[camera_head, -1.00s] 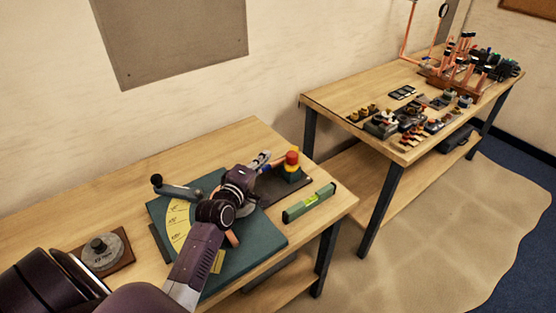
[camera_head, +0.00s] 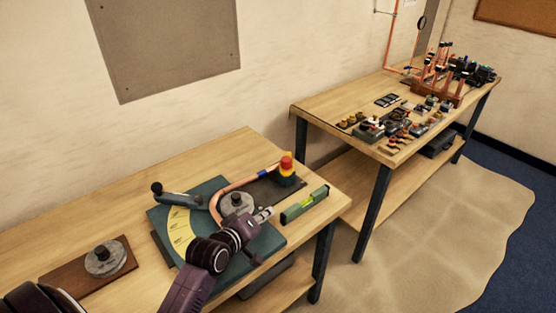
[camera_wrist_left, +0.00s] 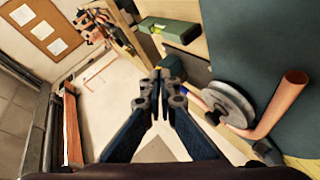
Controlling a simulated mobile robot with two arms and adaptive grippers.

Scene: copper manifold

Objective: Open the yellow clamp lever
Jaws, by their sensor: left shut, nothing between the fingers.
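A clamp with a red knob and a yellow part (camera_head: 285,170) stands on a dark plate at the right of the near bench in the head view. I cannot tell the lever's exact position. A bent copper tube (camera_head: 235,184) with a blue band runs from the grey round die (camera_head: 237,203) toward the clamp; the tube also shows in the left wrist view (camera_wrist_left: 282,102). My left gripper (camera_head: 267,213) is shut and empty, in front of the clamp and apart from it, near the right side of the teal bending plate. In the wrist view its fingers (camera_wrist_left: 160,77) meet.
A green spirit level (camera_head: 305,204) lies right of my left gripper. A handle with a black knob (camera_head: 178,196) sits on the teal plate (camera_head: 262,243). A weight-like disc (camera_head: 104,259) rests on a brown board. Another bench (camera_head: 318,106) with fittings stands behind right.

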